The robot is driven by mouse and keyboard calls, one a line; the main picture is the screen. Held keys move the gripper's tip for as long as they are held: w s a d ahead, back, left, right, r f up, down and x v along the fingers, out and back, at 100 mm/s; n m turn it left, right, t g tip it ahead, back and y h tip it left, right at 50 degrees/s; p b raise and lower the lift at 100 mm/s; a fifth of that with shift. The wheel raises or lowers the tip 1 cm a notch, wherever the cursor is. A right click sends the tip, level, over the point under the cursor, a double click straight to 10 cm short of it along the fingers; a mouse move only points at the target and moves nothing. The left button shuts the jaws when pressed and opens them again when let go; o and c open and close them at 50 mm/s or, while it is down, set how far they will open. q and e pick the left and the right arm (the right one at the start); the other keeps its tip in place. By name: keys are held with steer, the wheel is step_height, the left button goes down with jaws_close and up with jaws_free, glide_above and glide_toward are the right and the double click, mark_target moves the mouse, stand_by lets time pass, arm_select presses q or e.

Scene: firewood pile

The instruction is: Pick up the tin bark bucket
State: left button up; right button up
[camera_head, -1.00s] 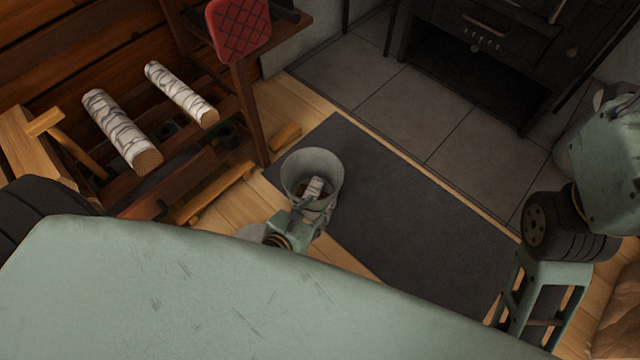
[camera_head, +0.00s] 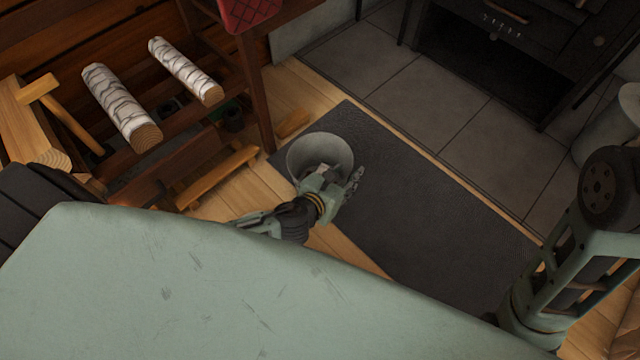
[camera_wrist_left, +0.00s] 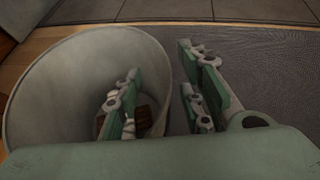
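The tin bark bucket (camera_head: 303,157) is a grey round pail standing at the left edge of the dark mat, with brown and pale pieces inside. My left gripper (camera_head: 342,180) reaches over its near right side. In the left wrist view the bucket (camera_wrist_left: 60,85) fills the left half. There the left gripper (camera_wrist_left: 160,95) is open, with one finger inside the bucket and the other outside over the mat. The bucket's wall stands between the fingers, with a gap visible on the outer side. My right gripper is out of view; only right arm parts show.
A dark mat (camera_head: 420,225) lies on the wooden floor. Two birch logs (camera_head: 122,108) (camera_head: 186,72) rest on a wooden rack at the left. A black stove (camera_head: 500,60) stands at the back right on grey tiles. A red cloth item (camera_head: 247,12) is at the top.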

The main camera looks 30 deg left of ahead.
arm_select(q)
jaws_close()
steer(key=shift+s, duration=0.1)
stand_by(0.6)
steer(key=shift+r, duration=0.1)
